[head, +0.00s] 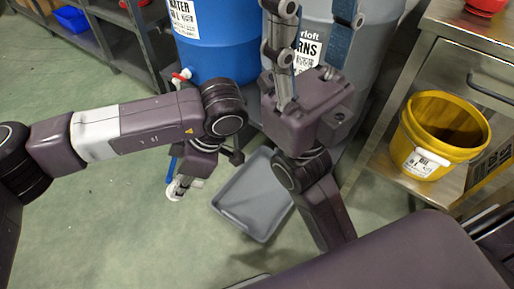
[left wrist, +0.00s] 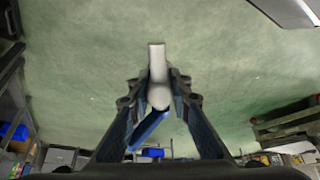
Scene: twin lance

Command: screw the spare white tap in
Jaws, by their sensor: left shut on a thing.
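My left gripper (head: 184,180) is shut on a white tap (head: 177,189) and holds it clear of the floor, in front of the blue barrel (head: 222,48). The left wrist view shows the white tap (left wrist: 158,75) between the fingertips of the left gripper (left wrist: 159,98), with a blue bar (left wrist: 150,130) angled below it. The blue barrel carries a white tap with a red handle (head: 181,75) low on its left side. My right gripper (head: 316,12) is open, its two fingers spread in front of the grey barrel (head: 374,42). What is between them is unclear.
A grey tray (head: 250,212) lies on the floor below the barrels. A yellow bucket (head: 430,165) stands on the lower shelf of a metal bench (head: 470,45) at the right. Dark shelving (head: 120,50) with a blue bin (head: 72,19) is at upper left. The left floor is clear.

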